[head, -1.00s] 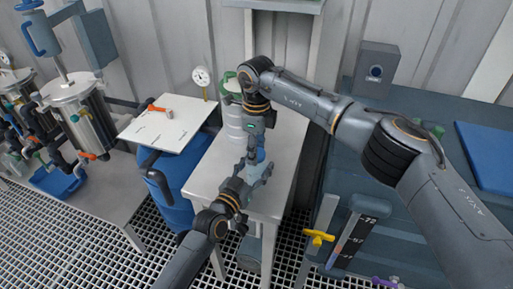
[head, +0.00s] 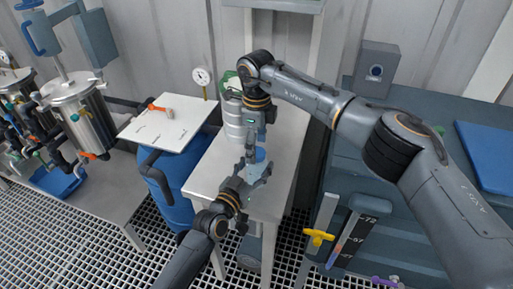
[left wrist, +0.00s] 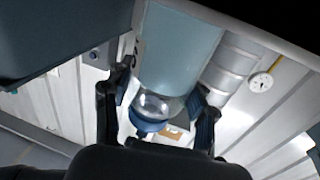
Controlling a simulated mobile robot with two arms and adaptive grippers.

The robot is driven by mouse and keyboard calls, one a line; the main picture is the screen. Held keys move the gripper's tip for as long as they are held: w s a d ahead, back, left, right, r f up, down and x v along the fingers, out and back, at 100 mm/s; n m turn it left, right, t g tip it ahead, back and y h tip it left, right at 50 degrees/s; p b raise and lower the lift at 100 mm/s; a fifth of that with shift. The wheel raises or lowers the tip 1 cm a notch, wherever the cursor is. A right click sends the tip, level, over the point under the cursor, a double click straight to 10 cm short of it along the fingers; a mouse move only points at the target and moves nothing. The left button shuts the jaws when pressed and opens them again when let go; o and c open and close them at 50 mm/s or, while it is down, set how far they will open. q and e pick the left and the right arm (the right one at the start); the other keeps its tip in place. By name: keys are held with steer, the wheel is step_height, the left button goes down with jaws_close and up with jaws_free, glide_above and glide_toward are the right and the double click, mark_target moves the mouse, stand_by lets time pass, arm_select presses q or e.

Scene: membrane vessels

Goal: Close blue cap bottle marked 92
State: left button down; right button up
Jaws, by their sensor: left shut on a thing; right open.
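The bottle is held upright over the white table; its blue top (head: 259,155) shows in the head view. In the left wrist view, which looks upside down, its pale blue body (left wrist: 180,45) and clear shoulder sit between my fingers, with a blue cap or ring (left wrist: 150,122) at the end. No marking 92 is readable. My left gripper (head: 256,175) is shut on the bottle; its fingers (left wrist: 160,108) flank it. My right gripper (head: 258,140) is open just above the bottle, pointing down. I see no separate loose cap.
The white table (head: 220,172) has a ribbed white container (head: 233,118) at its back. A blue barrel (head: 180,180) with a white board (head: 165,122) stands at left. A dark bench (head: 430,120) stands at right. A gauge (head: 201,76) is on the wall.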

step_height(320, 180, up, 11)
stand_by(0.3)
steer(key=shift+f, duration=0.1)
arm_select(q)
steer(key=shift+c, duration=1.8)
jaws_free()
steer(key=v, duration=1.2)
steer(key=shift+a, duration=0.1)
arm_select(e)
steer(key=shift+f, duration=0.1)
